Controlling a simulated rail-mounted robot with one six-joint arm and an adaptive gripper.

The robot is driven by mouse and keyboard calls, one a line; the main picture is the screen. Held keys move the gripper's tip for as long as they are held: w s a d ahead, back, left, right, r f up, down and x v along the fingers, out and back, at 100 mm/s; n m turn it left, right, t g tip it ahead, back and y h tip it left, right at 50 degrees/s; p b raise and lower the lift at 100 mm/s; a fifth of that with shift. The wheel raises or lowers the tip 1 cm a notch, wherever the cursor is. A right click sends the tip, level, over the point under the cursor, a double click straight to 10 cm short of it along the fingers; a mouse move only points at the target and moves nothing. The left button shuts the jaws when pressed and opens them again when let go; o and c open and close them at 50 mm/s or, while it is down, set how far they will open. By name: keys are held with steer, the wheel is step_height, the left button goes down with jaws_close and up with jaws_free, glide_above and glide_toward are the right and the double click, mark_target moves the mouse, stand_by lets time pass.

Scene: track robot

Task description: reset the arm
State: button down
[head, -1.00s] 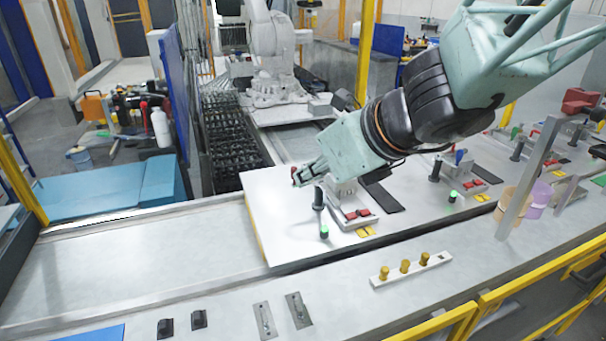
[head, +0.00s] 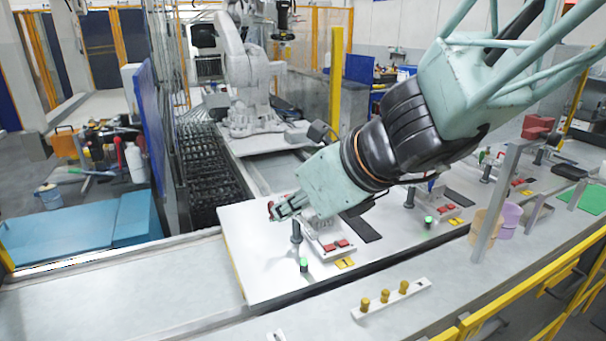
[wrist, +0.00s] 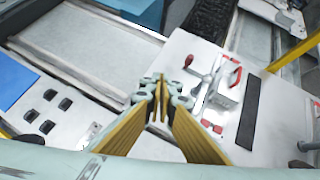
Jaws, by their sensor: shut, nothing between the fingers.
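My gripper (head: 280,209) is shut and empty at the end of my pale green arm. In the head view it appears over the left part of a white panel (head: 245,260), in front of a small red knob (head: 270,212). In the wrist view my gripper (wrist: 161,90) has its fingertips together, pointing toward the panel (wrist: 185,45). The red knob (wrist: 189,60) and a clamp fixture with red parts (wrist: 222,90) lie to the right of the fingertips, apart from them. I cannot tell how high the fingers are above the panel.
A black post with a green top (head: 304,265) stands on the panel near the fixture. A white strip with yellow knobs (head: 390,300) lies on the front ledge. A grey upright (head: 495,205) and yellow rails (head: 530,300) are at the right. The grey surface (head: 120,290) at left is bare.

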steer(key=s+d+r+n+g+h, duration=0.1)
steer(key=s+d+r+n, duration=0.1)
steer(key=s+d+n, duration=0.35)
steer(key=s+d+r+n+g, duration=0.1)
steer(key=s+d+n, duration=0.2)
steer(key=s+n, duration=0.55)
steer(key=s+d+n+h, duration=0.3)
steer(key=s+d+n, duration=0.3)
steer(key=d, duration=0.4)
steer(key=s+d+n+h, duration=0.3)
steer(key=s+d+n, duration=0.3)
steer(key=d, duration=0.4)
steer(key=shift+s+f, duration=0.4)
steer(key=shift+s, duration=0.05)
